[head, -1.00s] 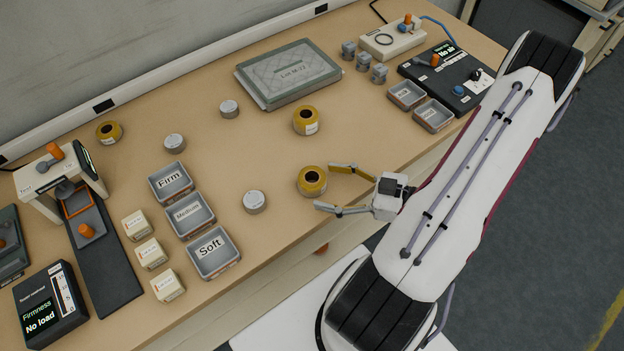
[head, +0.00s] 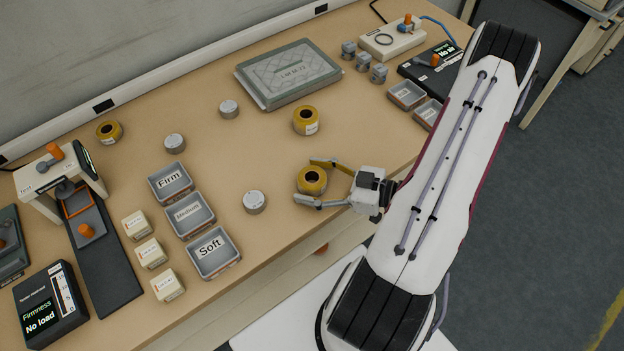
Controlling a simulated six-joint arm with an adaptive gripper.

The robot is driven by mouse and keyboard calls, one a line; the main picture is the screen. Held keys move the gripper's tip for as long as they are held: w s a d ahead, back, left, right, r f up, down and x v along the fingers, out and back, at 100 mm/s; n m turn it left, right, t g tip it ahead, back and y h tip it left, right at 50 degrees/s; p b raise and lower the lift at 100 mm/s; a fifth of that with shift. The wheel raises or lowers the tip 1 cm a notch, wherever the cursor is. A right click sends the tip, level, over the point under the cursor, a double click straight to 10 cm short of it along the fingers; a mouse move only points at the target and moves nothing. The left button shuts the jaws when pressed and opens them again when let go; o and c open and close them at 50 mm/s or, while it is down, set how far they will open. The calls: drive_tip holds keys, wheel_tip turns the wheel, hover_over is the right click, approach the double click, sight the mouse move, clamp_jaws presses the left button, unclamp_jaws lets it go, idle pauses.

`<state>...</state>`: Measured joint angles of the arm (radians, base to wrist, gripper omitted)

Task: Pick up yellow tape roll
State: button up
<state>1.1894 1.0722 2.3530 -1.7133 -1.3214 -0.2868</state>
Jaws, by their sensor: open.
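A yellow tape roll (head: 312,180) lies flat near the front edge of the table. A second yellow tape roll (head: 306,121) stands farther back, and a third yellow roll (head: 109,131) is at the far left.
A grey-white roll (head: 254,201) lies left of my gripper. Trays labelled Firm (head: 186,190), Medium (head: 207,230) and Soft (head: 231,270) stand farther left. A green-grey case (head: 262,98) is at the back. The table between the case and the rolls is clear.

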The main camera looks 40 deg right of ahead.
sight(312, 176)
idle(0.5)
drive_tip(key=c, duration=1.3)
drive_tip(key=shift+r, duration=0.1)
drive_tip(key=shift+r, duration=4.9)
